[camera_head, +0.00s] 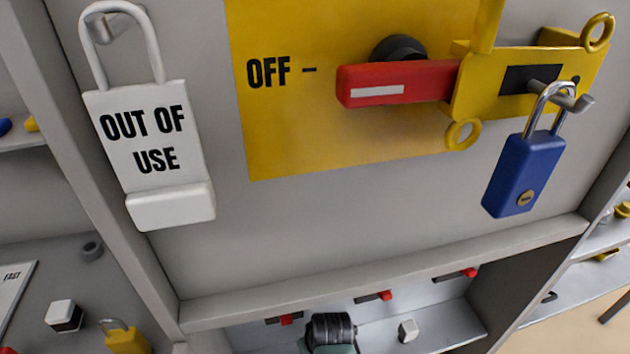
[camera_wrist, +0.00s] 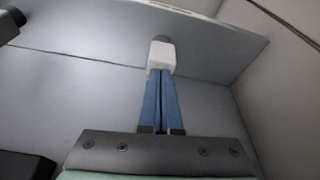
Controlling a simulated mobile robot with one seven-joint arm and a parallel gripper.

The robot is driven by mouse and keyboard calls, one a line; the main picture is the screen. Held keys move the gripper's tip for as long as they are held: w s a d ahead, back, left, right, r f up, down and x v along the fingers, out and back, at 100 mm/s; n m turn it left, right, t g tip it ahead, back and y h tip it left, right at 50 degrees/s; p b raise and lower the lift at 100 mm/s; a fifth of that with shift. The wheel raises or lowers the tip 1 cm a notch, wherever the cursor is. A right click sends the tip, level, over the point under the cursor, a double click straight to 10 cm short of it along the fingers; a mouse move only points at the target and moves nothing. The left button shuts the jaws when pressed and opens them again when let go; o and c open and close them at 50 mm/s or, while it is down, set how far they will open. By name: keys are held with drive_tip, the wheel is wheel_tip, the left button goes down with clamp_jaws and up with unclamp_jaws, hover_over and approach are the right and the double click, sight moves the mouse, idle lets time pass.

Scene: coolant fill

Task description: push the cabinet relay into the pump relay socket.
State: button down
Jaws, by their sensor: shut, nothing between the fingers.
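In the wrist view my gripper (camera_wrist: 160,76) shows its two blue fingers shut together and empty. A small white block (camera_wrist: 161,57), perhaps the relay, is right at the fingertips; I cannot tell whether they touch it. A dark round part shows just behind its top. In the head view a white cube (camera_head: 408,330) sits in the lower bay; I cannot tell whether it is the same block. A white and black block (camera_head: 63,316) is on the left panel. I cannot make out a labelled relay socket. My fingers are hidden in the head view.
A white "OUT OF USE" tag (camera_head: 150,140) hangs on the cabinet front. A red handle (camera_head: 395,83) points to OFF on a yellow plate (camera_head: 300,140), beside a blue padlock (camera_head: 522,175). Red-tipped levers (camera_head: 373,296) line the lower bay. A yellow padlock (camera_head: 124,340) is lower left.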

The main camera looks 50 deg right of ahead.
drive_tip(key=shift+f, duration=0.25)
wheel_tip(320, 180, up, 3)
drive_tip(key=p, duration=0.3)
drive_tip(key=shift+r, duration=0.4)
drive_tip(key=s+a+r, duration=0.2)
drive_tip(key=s+a, duration=0.3)
drive_tip(key=s, duration=0.6)
drive_tip(key=shift+s+p, duration=0.35)
drive_tip(key=shift+s, duration=0.05)
